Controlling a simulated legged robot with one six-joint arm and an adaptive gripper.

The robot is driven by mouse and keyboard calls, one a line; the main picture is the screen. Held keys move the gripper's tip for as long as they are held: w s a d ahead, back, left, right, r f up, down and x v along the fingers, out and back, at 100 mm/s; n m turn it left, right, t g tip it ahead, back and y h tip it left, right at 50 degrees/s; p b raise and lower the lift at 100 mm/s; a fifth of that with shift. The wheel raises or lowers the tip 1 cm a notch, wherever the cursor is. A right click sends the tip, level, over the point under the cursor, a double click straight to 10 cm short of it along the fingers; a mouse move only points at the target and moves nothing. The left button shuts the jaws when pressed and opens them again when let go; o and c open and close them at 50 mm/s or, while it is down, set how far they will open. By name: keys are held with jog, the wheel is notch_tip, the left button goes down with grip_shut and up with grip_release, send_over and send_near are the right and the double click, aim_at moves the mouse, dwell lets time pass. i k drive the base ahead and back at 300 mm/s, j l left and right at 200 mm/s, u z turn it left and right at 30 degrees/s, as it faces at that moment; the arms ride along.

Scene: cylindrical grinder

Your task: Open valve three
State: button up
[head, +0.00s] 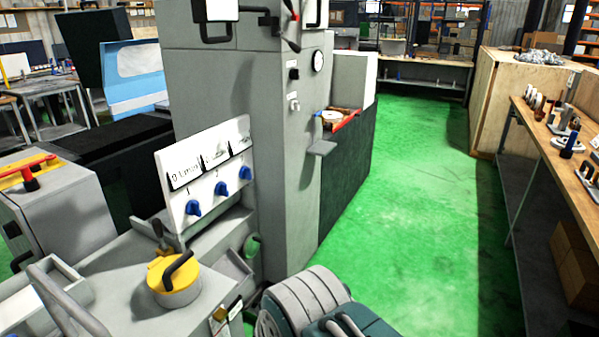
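A white panel (207,197) stands tilted on the grey machine, left of centre in the head view. It carries three blue valve knobs in a row with dark-edged labels above them. The numbers 1 and 2 show by the first knob (193,209) and the second knob (221,188). The third knob, valve three (246,173), is at the right end of the row, nearest the tall grey cabinet. Its exact handle angle is too small to tell. Nothing touches the knobs.
A yellow cap with a black handle (175,281) sits on the machine in front of the panel. A tall grey cabinet (240,110) rises behind. Green floor (420,200) is clear towards the wooden bench (560,130).

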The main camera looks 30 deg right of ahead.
aim_at(245, 172)
jog(key=z, duration=0.55)
jog(key=i+l+u, duration=0.25)
jog(key=i+l, duration=0.25)
jog(key=i+l+u, duration=0.15)
jog(key=l, duration=0.25)
jog(key=i+l+u, duration=0.1)
jog(key=i+l, duration=0.15)
jog(key=i+l+u, duration=0.15)
jog(key=l, duration=0.3)
jog(key=i+l+u, duration=0.15)
jog(key=l, duration=0.25)
jog(key=i+l+u, duration=0.1)
jog(key=i+l, duration=0.15)
jog(key=l, duration=0.15)
